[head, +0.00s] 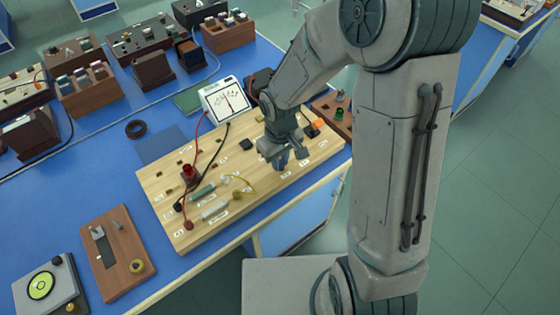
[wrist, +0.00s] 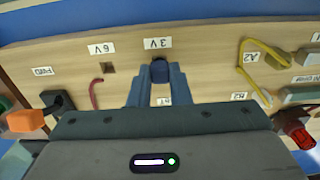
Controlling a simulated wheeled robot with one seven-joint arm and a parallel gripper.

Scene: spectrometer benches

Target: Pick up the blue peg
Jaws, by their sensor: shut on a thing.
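The blue peg (wrist: 160,71) shows in the wrist view between the fingertips of my gripper (wrist: 158,78), just below the 3V label. My gripper is shut on it. In the head view my gripper (head: 282,160) is over the right part of the wooden board (head: 260,195), and a bit of the blue peg (head: 282,163) shows under it. The fingers hide most of the peg, and I cannot tell whether its lower end is in the board or clear of it.
An empty square hole (wrist: 109,67) by the 6V label is beside the peg. An orange plug (wrist: 25,120), a black plug (wrist: 58,102), a yellow wire (wrist: 245,70) and a red part (wrist: 294,127) are near. A meter (head: 226,101) stands behind the board.

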